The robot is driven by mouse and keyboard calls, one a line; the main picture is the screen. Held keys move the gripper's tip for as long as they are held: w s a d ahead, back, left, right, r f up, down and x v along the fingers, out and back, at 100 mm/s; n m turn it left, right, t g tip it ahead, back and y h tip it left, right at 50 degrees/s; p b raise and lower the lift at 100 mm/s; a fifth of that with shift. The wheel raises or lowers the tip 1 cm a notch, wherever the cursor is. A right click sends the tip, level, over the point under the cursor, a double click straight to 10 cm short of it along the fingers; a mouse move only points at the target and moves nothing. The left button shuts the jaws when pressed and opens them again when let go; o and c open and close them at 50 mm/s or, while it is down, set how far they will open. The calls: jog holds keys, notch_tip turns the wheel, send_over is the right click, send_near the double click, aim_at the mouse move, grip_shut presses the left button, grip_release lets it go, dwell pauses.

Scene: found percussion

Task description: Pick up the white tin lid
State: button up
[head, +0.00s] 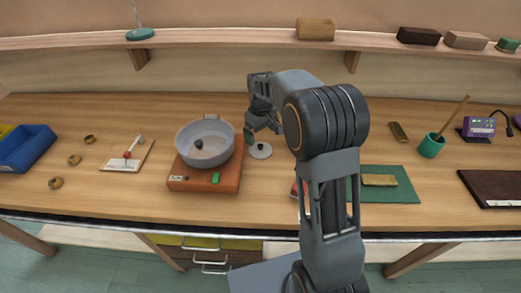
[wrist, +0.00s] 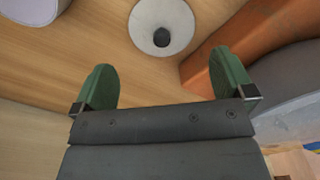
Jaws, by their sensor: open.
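The white tin lid (head: 261,151) is a small pale disc with a dark knob, lying on the wooden bench just right of the orange box. The lid lies beyond the fingertips in that view. In the head view my gripper (head: 262,132) is just behind the lid, partly hidden by my arm.
The orange box (head: 205,182) with a grey pan (head: 184,148) on it stands close to the lid's left. A green mat (head: 402,190) lies to the right, partly behind my arm. A shelf (head: 215,37) runs along the back wall. Bare bench lies in front of the lid.

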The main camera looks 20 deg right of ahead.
aim_at(261, 145)
jog(key=shift+a+f+p, duration=0.1)
jog(key=shift+f+p, duration=0.25)
jog(key=shift+f, duration=3)
jog(key=shift+c, duration=0.3)
jog(key=c, duration=0.5)
jog(key=r, duration=0.9)
jog(key=shift+d+r, duration=0.25)
jog(key=shift+d, duration=0.15)
jog(key=shift+c, duration=0.2)
jog(key=s+d+n+p, duration=0.1)
jog(key=d+n, duration=0.1)
jog(key=d, duration=0.2)
jog(key=d+n+p, duration=0.1)
jog(key=d, duration=0.4)
jog(key=s+d+r+n+p, duration=0.1)
jog(key=d+n+p, duration=0.1)
jog(key=d, duration=0.3)
jog(key=shift+s+n, duration=0.3)
jog(key=shift+s, duration=0.05)
jog(key=shift+f, duration=0.1)
